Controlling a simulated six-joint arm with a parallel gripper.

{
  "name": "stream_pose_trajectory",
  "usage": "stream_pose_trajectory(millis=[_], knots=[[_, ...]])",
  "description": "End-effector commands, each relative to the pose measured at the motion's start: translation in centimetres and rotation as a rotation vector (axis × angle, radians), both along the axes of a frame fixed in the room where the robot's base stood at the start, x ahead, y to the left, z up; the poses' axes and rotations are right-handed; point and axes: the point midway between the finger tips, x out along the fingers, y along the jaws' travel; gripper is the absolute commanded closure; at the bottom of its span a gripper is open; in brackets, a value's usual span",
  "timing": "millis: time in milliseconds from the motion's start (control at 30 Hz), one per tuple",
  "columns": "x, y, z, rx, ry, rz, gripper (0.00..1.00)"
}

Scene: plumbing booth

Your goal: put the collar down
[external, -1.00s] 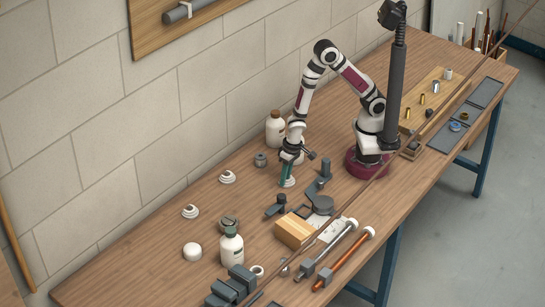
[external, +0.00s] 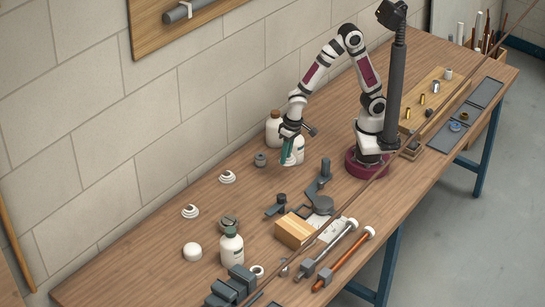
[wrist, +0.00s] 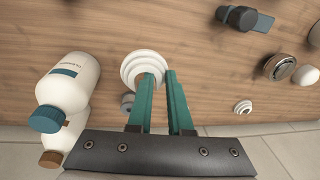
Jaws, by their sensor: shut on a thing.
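The collar is a white, stepped ring (wrist: 143,66) at the tips of my gripper's teal fingers (wrist: 160,76) in the wrist view. My gripper (external: 290,160) is shut on it and holds it above the wooden table. In the external view the collar is small and mostly hidden by the fingers and the white bottle behind. Two similar white stepped pieces stand on the table to the left, one nearer the gripper (external: 227,177) and one farther off (external: 190,211).
Bottles stand close beside my gripper, one with a brown cap (external: 273,130) and one with a teal cap (wrist: 68,85). A grey fitting (external: 260,160) is just left. Dark clamps (external: 277,205) and a wooden block (external: 294,231) lie in front. Bare tabletop (external: 150,245) is at left.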

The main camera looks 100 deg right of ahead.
Motion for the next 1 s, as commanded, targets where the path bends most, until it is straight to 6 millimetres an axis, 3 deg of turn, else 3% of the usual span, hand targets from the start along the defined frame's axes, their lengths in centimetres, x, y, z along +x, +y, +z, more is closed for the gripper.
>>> stream_pose_trajectory(millis=[167,267,500,667,767,1000], knots=[[1.0,1.6,0.9,-0.003,-0.002,0.059,1.00],[2.5,4.7,2.2,-0.006,-0.004,0.165,1.00],[4.5,14.6,6.4,-0.015,-0.005,0.478,1.00],[4.1,18.5,8.2,-0.017,-0.003,0.596,1.00],[3.6,20.4,7.6,-0.018,-0.001,0.617,1.00],[1.4,27.2,3.2,-0.019,0.000,0.617,1.00]])
